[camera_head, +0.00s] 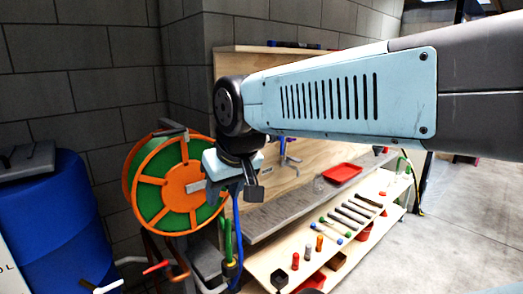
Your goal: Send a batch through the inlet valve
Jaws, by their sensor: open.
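My gripper (225,190) hangs at the end of my arm, pointing down, with its fingers apart and nothing seen between them. It is in front of the right side of an orange and green reel in the picture. At the bottom left, a red-ended handle (155,268) and a white-ended handle (108,287) show low down, below and left of my gripper. They look like valve levers, but I cannot tell which, if either, belongs to the inlet valve.
The orange and green reel (180,198) stands by the block wall. A blue barrel (48,220) is at left. A bench (290,213) holds a red tray (342,173); tools and small bottles lie on the shelf (330,258) below. The floor at right is clear.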

